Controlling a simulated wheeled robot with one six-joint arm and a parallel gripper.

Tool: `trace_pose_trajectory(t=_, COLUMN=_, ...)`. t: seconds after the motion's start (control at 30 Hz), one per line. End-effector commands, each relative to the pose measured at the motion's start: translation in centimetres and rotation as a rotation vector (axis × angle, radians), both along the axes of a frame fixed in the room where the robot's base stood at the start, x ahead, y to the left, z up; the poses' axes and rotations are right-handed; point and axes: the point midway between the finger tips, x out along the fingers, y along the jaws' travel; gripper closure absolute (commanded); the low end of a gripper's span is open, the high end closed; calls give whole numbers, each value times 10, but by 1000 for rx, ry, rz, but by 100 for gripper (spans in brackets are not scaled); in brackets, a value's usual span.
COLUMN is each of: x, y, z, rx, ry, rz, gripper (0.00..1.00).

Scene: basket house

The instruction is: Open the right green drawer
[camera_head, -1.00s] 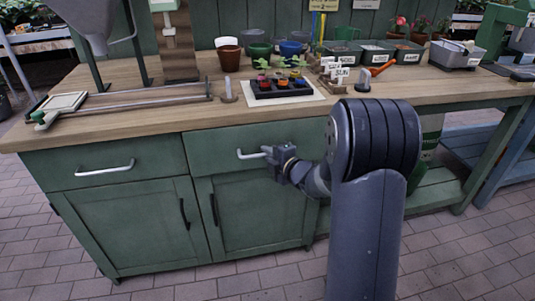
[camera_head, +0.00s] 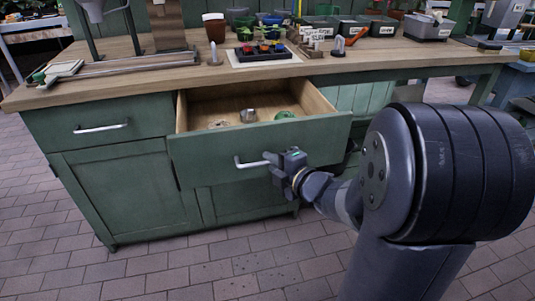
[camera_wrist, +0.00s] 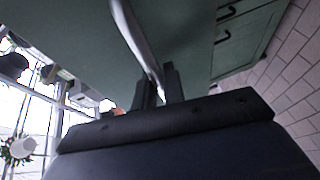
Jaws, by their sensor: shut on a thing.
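The right green drawer (camera_head: 222,158) is pulled well out of the cabinet in the head view. Its wooden inside shows a small metal thing (camera_head: 248,115) and a green thing (camera_head: 285,115). My gripper (camera_head: 272,160) is at the right end of the drawer's light metal handle (camera_head: 250,164). In the wrist view, my gripper's two dark fingers (camera_wrist: 160,88) are shut on the handle (camera_wrist: 135,35), which runs between them. The green drawer front fills much of that view.
The left green drawer (camera_head: 60,122) is shut. The wooden worktop (camera_head: 130,76) above holds a black tray (camera_head: 265,54) with small pots and several containers at the back right. Brick floor (camera_head: 200,270) lies clear in front of the cabinet.

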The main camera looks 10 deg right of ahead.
Motion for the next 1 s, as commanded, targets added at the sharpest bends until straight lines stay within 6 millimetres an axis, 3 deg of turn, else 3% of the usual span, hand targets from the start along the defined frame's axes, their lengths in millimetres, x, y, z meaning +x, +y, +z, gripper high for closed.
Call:
trace_pose_trajectory(t=0.1, x=-22, y=-1, z=-1, rx=-1, ry=2, rz=-3, gripper=100)
trace_pose_trajectory(t=0.33, x=-49, y=0, z=-1, rx=-2, ry=3, rz=-2, gripper=100)
trace_pose_trajectory(t=0.87, x=-59, y=0, z=-1, rx=0, ry=2, rz=0, gripper=100)
trace_pose_trajectory(t=0.9, x=-59, y=0, z=-1, rx=0, ry=2, rz=0, gripper=88)
trace_pose_trajectory(t=1.0, x=-59, y=0, z=-1, rx=0, ry=2, rz=0, gripper=80)
